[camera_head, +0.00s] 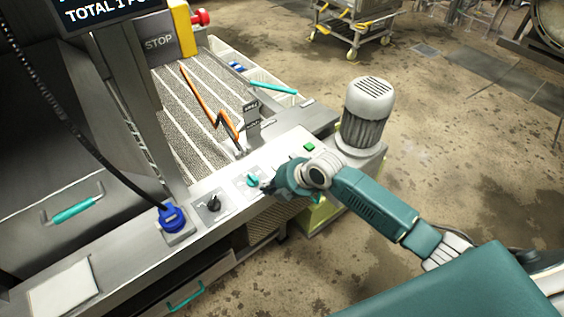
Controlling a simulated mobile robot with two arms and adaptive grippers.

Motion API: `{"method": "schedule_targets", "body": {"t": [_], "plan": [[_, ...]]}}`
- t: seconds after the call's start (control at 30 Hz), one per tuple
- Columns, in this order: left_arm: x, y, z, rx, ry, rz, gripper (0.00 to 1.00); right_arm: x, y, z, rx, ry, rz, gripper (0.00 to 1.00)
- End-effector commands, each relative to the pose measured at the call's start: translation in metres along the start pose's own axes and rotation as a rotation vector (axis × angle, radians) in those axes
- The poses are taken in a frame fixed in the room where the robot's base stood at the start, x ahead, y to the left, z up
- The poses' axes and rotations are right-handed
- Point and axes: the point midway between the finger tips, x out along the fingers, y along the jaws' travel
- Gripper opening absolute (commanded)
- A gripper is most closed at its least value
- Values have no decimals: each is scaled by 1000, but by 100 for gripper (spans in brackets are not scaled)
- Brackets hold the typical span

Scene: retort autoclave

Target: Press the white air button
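My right arm comes in from the right and reaches over the control panel (232,186) of the machine. The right gripper (268,187) is at the panel's front edge, just right of a teal knob (252,181). Its fingers are small and dark here, so I cannot tell whether they are open or shut. I cannot pick out a white air button; part of the panel is hidden behind the gripper and wrist. A green button (309,146) shows beyond the wrist. My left gripper is not in view.
A black knob (213,203) and a blue plug with a black cable (172,217) sit left along the panel. A motor (367,110) stands close beyond my wrist. An orange bent handle (215,115) lies over the ribbed conveyor (185,110). The floor at right is open.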

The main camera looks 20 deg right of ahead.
Motion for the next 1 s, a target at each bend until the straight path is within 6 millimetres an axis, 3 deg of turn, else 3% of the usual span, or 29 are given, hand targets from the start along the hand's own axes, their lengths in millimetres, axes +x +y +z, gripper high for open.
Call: {"method": "schedule_targets", "body": {"t": [0.03, 0.2, 0.4, 0.6, 1.0], "plan": [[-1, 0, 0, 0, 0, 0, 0, -6, 23, 9, -65, -4, 20, 0], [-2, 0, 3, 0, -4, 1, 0, -24, 80, 26, -272, -3, 72, 0], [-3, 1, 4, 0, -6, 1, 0, -42, 122, 41, -416, -13, 114, 0], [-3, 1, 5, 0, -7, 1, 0, -47, 132, 44, -454, -16, 126, 0], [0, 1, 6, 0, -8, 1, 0, -44, 130, 45, -452, -16, 126, 0]]}}
